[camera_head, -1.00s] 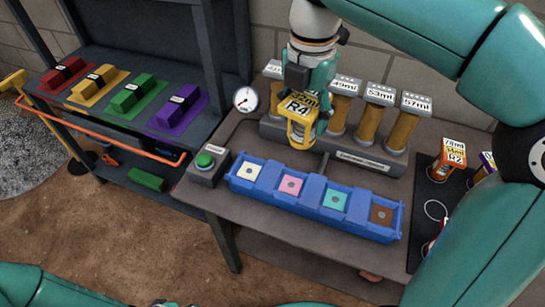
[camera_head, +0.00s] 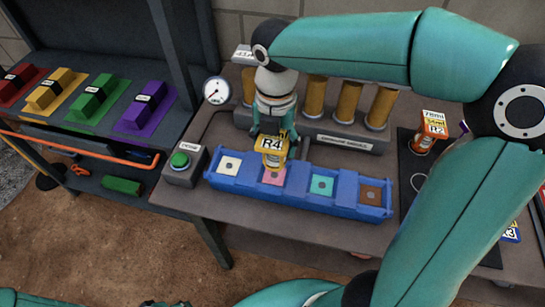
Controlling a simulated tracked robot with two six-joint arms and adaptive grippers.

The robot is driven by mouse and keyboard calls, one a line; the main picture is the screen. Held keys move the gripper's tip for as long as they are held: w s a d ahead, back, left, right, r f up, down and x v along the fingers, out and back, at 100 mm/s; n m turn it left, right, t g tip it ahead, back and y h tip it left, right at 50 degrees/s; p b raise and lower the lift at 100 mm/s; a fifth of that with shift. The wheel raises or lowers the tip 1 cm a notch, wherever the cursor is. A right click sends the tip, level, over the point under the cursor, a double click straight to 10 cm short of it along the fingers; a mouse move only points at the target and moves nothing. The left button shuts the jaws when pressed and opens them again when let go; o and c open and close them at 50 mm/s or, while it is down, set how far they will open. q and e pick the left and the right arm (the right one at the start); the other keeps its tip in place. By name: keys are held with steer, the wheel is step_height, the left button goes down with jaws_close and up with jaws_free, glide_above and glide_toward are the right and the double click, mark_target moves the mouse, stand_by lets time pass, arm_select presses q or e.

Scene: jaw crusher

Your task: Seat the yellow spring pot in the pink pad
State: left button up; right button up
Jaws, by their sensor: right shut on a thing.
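The yellow spring pot (camera_head: 272,156), labelled R4, is at the pink pad (camera_head: 275,178) in the blue tray (camera_head: 300,201). Its lower end overlaps the pad's far part; I cannot tell whether it touches or hovers just above. The pot looks about upright. My right gripper (camera_head: 273,137) is shut on the pot from behind its label, and its fingers are partly hidden by the pot.
White (camera_head: 229,165), teal (camera_head: 321,185) and brown (camera_head: 371,193) pads fill the other tray places. A green button box (camera_head: 181,164) stands left of the tray. A gauge (camera_head: 216,91) and brown cylinders (camera_head: 347,103) stand behind. An orange pot (camera_head: 430,133) stands on a dark mat at right.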

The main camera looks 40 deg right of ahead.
mark_target(275, 158)
steer(key=shift+f, duration=2.35)
steer(key=o, duration=1.4)
steer(key=shift+f, duration=0.1)
steer(key=shift+c, duration=0.2)
step_height(275, 158, up, 12)
steer(key=shift+r+p, duration=0.15)
steer(key=shift+p, duration=0.2)
